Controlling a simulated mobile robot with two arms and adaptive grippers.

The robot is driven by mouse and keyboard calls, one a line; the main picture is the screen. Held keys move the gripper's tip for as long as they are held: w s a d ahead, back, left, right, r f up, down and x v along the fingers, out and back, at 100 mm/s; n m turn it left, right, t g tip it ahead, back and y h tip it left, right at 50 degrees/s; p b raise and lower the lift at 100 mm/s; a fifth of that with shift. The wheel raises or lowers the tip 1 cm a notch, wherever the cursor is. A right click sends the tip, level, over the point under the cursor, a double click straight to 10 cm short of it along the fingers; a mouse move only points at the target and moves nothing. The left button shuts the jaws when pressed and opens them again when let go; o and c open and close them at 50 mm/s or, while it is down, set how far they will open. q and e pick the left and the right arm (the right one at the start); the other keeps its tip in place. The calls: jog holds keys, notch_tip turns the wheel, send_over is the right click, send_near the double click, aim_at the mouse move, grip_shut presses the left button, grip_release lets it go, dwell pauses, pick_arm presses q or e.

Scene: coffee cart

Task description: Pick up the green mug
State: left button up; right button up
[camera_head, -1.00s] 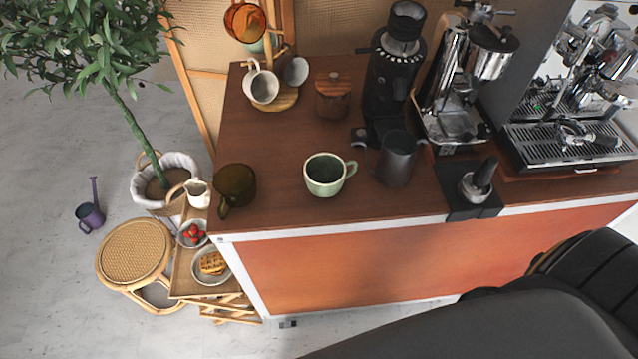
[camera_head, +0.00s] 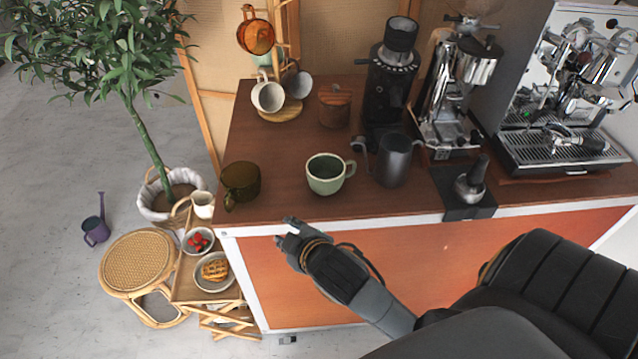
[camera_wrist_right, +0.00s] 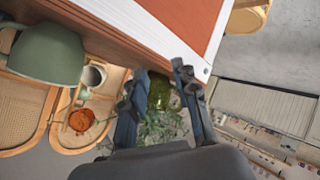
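The green mug (camera_head: 323,183), pale green with a dark interior, stands upright on the brown counter near its front edge. Its handle points right. It also shows close by at the left of the right wrist view (camera_wrist_right: 45,52). My right gripper (camera_head: 290,232) is in front of the counter's front edge, below and left of the mug, and apart from it. In the right wrist view its fingers (camera_wrist_right: 157,85) are spread with nothing held between them. My left gripper is not in view.
A dark olive mug (camera_head: 240,182) stands left of the green mug. A dark grey pitcher (camera_head: 392,162) stands close to its right. Behind are a wooden jar (camera_head: 334,103), a mug stand (camera_head: 281,112) and a grinder (camera_head: 388,80). Counter space between the two mugs is clear.

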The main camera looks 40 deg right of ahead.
jog(key=w+a+r+n+t+y, duration=0.35)
jog(key=r+n, duration=0.25)
jog(key=r, duration=0.2)
jog(key=w+a+r+n+t+y, duration=0.3)
jog(key=w+r+n, duration=0.1)
jog(key=r+n, duration=0.25)
jog(key=w+a+r+n+t+y, duration=0.3)
jog(key=a+r+n, duration=0.15)
jog(key=r, duration=0.35)
jog(key=s+a+r+n+g+y, duration=0.1)
jog(key=a+r+n+g+y, duration=0.45)
jog(key=n+y, duration=0.6)
jog(key=n+g+h+p, duration=0.1)
jog(key=n+g+h, duration=1.65)
jog(key=n, duration=1.25)
send_over(308, 168)
jog(key=a, duration=0.1)
notch_tip(308, 168, down, 18)
jog(key=t+h, duration=0.2)
jog(key=h, duration=0.1)
jog(key=f+p, duration=0.1)
jog(key=f, duration=0.1)
jog(key=s+f+p, duration=0.1)
jog(key=f, duration=0.1)
jog(key=shift+d+f+p, duration=0.1)
jog(key=shift+f+p, duration=0.05)
jog(key=shift+p, duration=0.2)
jog(key=shift+f, duration=0.55)
grip_shut()
